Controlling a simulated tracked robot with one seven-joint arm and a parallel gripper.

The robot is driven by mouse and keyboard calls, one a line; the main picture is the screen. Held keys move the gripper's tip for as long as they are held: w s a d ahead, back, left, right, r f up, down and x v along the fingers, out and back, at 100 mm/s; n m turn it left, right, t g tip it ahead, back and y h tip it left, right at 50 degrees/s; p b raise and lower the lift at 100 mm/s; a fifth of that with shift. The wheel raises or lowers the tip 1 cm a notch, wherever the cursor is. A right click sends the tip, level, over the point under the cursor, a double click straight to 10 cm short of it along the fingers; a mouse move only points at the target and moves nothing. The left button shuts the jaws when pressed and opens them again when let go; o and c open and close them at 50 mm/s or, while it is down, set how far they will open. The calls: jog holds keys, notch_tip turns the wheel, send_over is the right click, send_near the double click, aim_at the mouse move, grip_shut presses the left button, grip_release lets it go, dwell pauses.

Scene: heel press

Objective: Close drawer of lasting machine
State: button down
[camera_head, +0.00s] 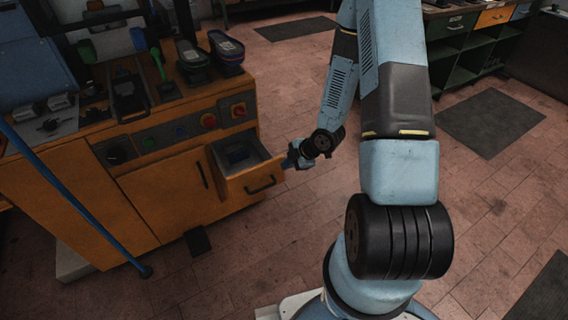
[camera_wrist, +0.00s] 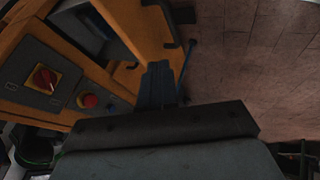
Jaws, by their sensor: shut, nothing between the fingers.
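The lasting machine (camera_head: 160,205) is an orange cabinet at the left in the head view. Its drawer (camera_head: 252,183) is pulled out at the right end, with an orange front, a dark handle and a grey inside holding something dark blue. My gripper (camera_head: 289,162) is shut and empty, just right of the drawer front near its upper right corner. I cannot tell whether the fingers touch the drawer front.
Red and yellow knobs (camera_head: 208,121) sit on the machine's panel above the drawer. Shoes (camera_head: 226,47) and tools stand on its top. A blue pole (camera_head: 75,200) slants down in front. Green shelving (camera_head: 466,45) stands at the back right. The floor right of the drawer is clear.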

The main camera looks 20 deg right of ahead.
send_near(262, 171)
notch_tip(262, 171, down, 3)
jog(key=s, duration=0.2)
jog(key=shift+w+a+f, duration=0.2)
jog(key=shift+w+a, duration=0.25)
jog(key=shift+w, duration=0.15)
jog(key=shift+w+a+f, duration=0.15)
jog(key=shift+w+a, duration=0.3)
jog(key=shift+w, duration=0.15)
jog(key=shift+w+a, duration=0.15)
jog(key=shift+w, duration=0.45)
